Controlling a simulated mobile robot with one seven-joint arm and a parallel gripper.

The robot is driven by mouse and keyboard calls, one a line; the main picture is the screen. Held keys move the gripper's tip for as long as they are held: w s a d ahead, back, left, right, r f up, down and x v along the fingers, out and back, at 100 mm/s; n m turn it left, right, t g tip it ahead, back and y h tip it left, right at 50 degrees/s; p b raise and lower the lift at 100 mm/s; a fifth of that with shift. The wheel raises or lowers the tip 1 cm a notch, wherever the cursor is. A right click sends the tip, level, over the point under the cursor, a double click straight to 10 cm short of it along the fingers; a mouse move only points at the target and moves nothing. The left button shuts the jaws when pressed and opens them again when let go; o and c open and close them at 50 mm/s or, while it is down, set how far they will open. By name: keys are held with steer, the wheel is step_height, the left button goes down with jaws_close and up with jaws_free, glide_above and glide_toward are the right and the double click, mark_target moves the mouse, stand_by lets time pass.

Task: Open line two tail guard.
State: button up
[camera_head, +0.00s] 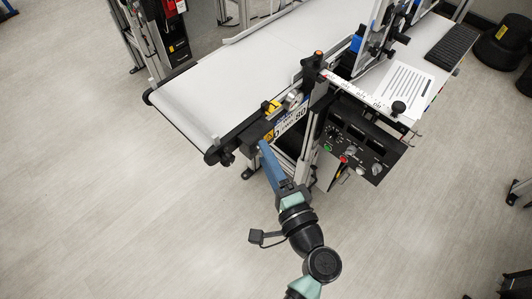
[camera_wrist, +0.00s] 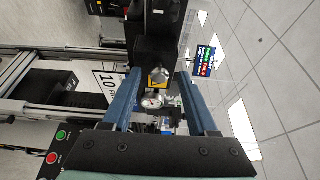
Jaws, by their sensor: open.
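My gripper (camera_head: 264,146) reaches up to the near side of a white belt conveyor (camera_head: 225,85). In the wrist view its two blue fingers (camera_wrist: 158,82) are apart, with a dark block bearing a yellow label (camera_wrist: 157,80) and a small round gauge (camera_wrist: 153,101) showing between and beyond them. I cannot tell whether the fingers touch anything. No line-two marking is readable.
A black control panel (camera_head: 362,150) with green and red buttons hangs just right of my arm. A printed sheet (camera_head: 404,86) lies on the machine top. Black round bins (camera_head: 503,42) stand at the far right. The floor at left is clear.

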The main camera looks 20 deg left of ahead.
steer(key=shift+w+a, duration=0.25)
jaws_close()
stand_by(1.4)
